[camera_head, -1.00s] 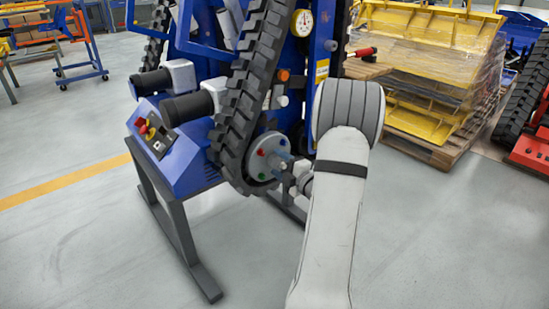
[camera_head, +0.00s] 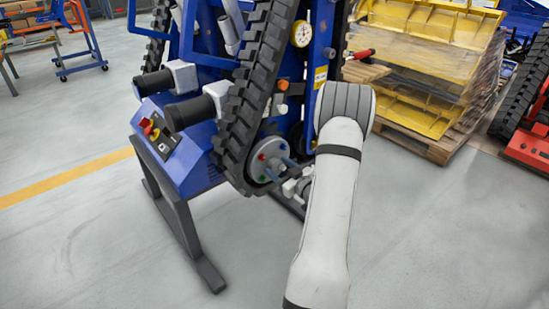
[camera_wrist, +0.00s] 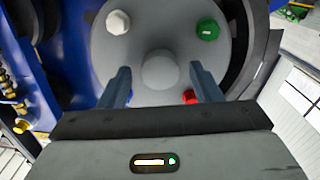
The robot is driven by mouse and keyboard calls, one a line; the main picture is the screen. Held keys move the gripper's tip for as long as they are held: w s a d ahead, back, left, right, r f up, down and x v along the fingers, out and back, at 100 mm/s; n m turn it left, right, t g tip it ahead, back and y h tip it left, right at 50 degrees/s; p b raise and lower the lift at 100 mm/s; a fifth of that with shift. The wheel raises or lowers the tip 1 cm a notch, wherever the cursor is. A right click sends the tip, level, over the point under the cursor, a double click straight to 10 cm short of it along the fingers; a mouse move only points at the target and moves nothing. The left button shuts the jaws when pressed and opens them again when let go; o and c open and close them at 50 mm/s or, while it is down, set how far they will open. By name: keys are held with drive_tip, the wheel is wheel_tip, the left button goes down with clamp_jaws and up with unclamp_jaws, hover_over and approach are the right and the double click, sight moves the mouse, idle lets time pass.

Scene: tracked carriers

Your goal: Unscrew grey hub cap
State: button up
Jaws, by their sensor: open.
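The round grey hub plate (camera_head: 262,152) sits at the lower end of the black track on the blue machine. In the wrist view, a smooth grey round cap (camera_wrist: 160,70) is at the middle of the hub plate (camera_wrist: 165,20). In the head view, my gripper (camera_head: 284,170) is close in front of the hub.
The black track (camera_head: 245,100) rises beside the hub. A blue control box with buttons (camera_head: 165,140) stands left on a dark stand (camera_head: 180,220). A pallet with yellow parts (camera_head: 430,60) and a red tracked machine (camera_head: 530,140) are at right. The front floor is clear.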

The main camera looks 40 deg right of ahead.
drive_tip(key=shift+m, duration=1)
